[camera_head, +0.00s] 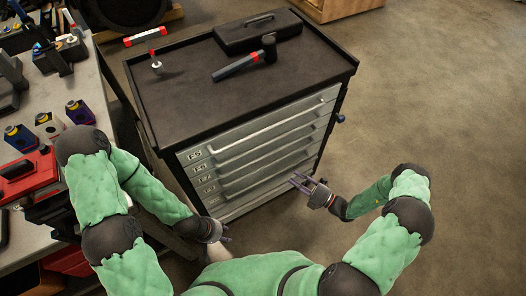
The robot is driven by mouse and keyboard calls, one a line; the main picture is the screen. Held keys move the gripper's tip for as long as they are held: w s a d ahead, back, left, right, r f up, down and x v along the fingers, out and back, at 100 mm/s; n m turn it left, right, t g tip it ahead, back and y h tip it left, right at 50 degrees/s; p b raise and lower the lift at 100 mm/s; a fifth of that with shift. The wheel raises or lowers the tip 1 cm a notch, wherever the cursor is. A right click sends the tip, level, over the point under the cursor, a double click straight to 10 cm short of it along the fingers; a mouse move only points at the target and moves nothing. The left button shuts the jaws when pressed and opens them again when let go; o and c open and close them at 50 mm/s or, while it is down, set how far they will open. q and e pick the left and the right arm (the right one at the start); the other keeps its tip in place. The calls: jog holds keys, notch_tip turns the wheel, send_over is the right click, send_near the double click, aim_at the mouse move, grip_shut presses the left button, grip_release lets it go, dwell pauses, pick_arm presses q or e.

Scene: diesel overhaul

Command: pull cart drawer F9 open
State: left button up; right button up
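The tool cart's front has several grey drawers, each with a long pale handle and a label at the left end. The lowest drawer (232,208), with a small label hard to read, looks to be F9. All drawers appear shut. My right gripper (299,182) is in front of the lower drawers, near their right end. Its two fingers are apart with nothing visible between them; I cannot tell whether they touch a handle. My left gripper (225,236) is low, in front of the cart's lower left corner. Its fingers are small and partly hidden, so their state is unclear.
A cluttered workbench (85,85) stands close on the left. The floor (430,110) to the right is clear.

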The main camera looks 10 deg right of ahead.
aim_at(280, 160)
pick_arm(q)
jog(key=shift+w+a+f+b, duration=0.15)
jog(key=shift+f+b, duration=0.35)
jog(key=shift+w+a+f+b, duration=0.1)
jog(key=shift+a+f+b, duration=0.05)
jog(key=shift+f+b, duration=0.35)
pick_arm(e)
jog(key=shift+m+t+h, duration=0.4)
jog(key=shift+m+t, duration=0.4)
jog(key=shift+m, duration=0.1)
jog(key=x, duration=0.3)
jog(key=w+d+x, duration=0.1)
jog(key=x, duration=0.6)
jog(key=shift+w+d+r, duration=0.1)
jog(key=shift+w+r, duration=0.3)
jog(key=shift+w, duration=0.15)
grip_shut()
